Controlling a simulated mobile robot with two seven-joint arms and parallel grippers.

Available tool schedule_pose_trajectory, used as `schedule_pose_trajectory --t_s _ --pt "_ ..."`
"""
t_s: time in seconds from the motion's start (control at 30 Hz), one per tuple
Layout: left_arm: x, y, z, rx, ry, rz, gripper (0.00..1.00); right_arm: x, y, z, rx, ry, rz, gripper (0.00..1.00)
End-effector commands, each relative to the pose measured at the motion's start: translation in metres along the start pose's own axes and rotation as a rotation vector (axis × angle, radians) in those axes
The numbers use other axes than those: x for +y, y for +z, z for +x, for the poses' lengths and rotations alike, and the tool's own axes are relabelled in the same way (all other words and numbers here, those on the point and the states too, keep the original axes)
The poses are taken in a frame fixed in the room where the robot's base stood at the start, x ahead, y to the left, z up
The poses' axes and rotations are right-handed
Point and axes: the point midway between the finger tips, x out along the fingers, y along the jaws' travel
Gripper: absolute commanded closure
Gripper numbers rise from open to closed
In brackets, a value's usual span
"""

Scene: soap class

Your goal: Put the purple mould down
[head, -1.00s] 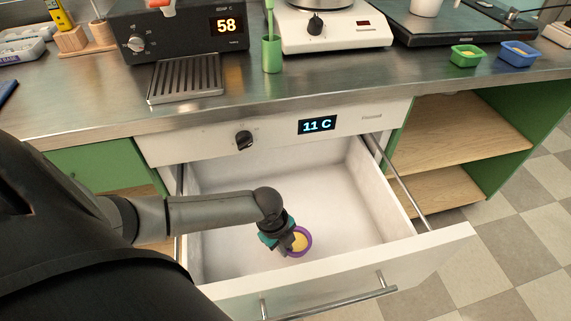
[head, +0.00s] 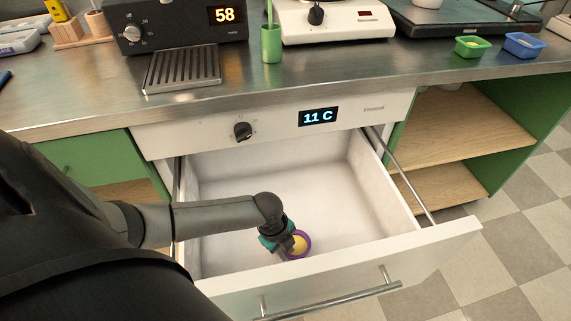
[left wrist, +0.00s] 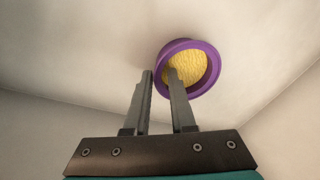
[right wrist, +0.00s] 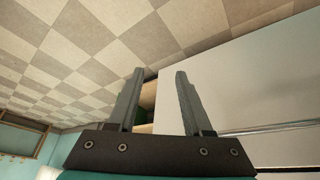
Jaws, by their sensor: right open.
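The purple mould (head: 307,240) is a round cup with yellow contents, inside the open white drawer (head: 345,218), near its front wall. My left gripper (head: 291,251) reaches down into the drawer at the mould's left side. In the left wrist view the purple mould (left wrist: 210,83) is at the fingertips of my left gripper (left wrist: 160,73). One finger is outside its rim and the other overlaps the yellow inside, with the wall pinched between them. I cannot tell whether its base touches the drawer floor. My right gripper (right wrist: 160,75) is open and empty, outside the head view.
The drawer floor behind and right of the mould is clear. The drawer front with its metal handle (head: 335,301) is close to the gripper. A display reading 11 C (head: 318,117) is above the drawer. Green (head: 471,47) and blue (head: 524,46) moulds stand on the counter.

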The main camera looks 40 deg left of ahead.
Motion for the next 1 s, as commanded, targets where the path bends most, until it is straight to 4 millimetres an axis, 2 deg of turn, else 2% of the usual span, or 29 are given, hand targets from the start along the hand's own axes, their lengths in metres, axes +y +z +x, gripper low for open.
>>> schedule_pose_trajectory --t_s 0.03,0.13,0.17,0.53,1.0 --pt "0.000 0.000 0.000 0.000 0.000 0.000 0.70 0.000 0.000 0.000 0.000 0.000 0.000 0.50" --pt "0.000 0.000 0.000 0.000 0.000 0.000 0.59 0.000 0.000 0.000 0.000 0.000 0.000 0.50" --pt "0.000 0.000 0.000 0.000 0.000 0.000 0.58 0.000 0.000 0.000 0.000 0.000 0.000 0.50" --pt "0.000 0.000 -0.005 0.000 0.000 0.000 0.58 0.000 -0.001 -0.001 0.001 0.000 0.000 0.50" --pt "-0.001 0.000 -0.048 -0.001 -0.001 0.000 0.58 -0.002 0.022 0.050 -0.083 -0.006 -0.003 0.50"
